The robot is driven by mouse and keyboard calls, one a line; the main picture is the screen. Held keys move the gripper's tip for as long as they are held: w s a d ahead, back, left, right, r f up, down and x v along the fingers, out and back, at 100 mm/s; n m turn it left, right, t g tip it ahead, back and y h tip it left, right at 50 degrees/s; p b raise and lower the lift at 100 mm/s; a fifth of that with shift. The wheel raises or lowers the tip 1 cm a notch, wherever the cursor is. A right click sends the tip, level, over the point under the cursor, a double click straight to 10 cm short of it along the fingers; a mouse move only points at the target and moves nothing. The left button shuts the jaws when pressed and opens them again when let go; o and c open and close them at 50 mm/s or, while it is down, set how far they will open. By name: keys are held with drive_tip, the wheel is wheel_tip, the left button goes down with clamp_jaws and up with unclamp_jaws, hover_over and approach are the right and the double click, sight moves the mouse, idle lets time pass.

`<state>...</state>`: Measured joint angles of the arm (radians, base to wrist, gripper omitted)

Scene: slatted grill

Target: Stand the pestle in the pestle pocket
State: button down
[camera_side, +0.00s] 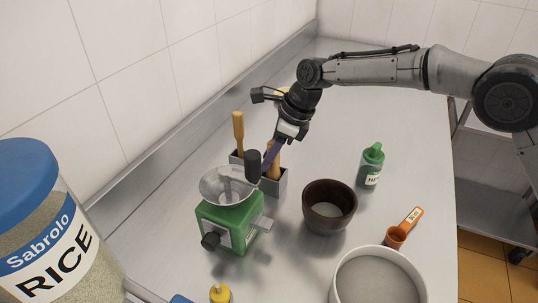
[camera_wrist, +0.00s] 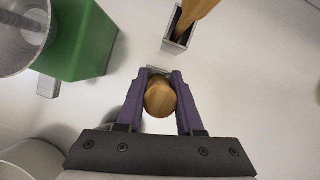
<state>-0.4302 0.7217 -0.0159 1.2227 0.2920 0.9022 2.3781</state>
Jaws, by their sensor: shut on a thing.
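My gripper (camera_side: 268,158) points down over the grey metal rack (camera_side: 279,187). Its purple fingers are shut on the wooden pestle (camera_wrist: 160,99), which shows end-on between them in the wrist view. In the side view the pestle (camera_side: 274,160) is roughly upright at the right part of the rack, partly hidden by a finger. A metal pocket edge (camera_wrist: 157,69) shows just behind the pestle in the wrist view. I cannot tell whether the pestle's lower end is inside that pocket. Another wooden tool (camera_side: 238,131) stands in the rack's left part; its pocket (camera_wrist: 177,42) also shows in the wrist view.
A green grinder (camera_side: 229,222) with a metal hopper and black-topped pusher stands close in front of the rack. A dark bowl (camera_side: 329,207), green bottle (camera_side: 371,165), orange scoop (camera_side: 397,236) and white pot (camera_side: 378,279) stand to the right. The back counter is clear.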

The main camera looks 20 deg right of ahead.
drive_tip(key=c, duration=0.5)
unclamp_jaws()
drive_tip(key=shift+f, duration=0.1)
drive_tip(key=shift+c, duration=0.2)
drive_tip(key=v, duration=1.2)
drive_tip(key=shift+r, duration=0.25)
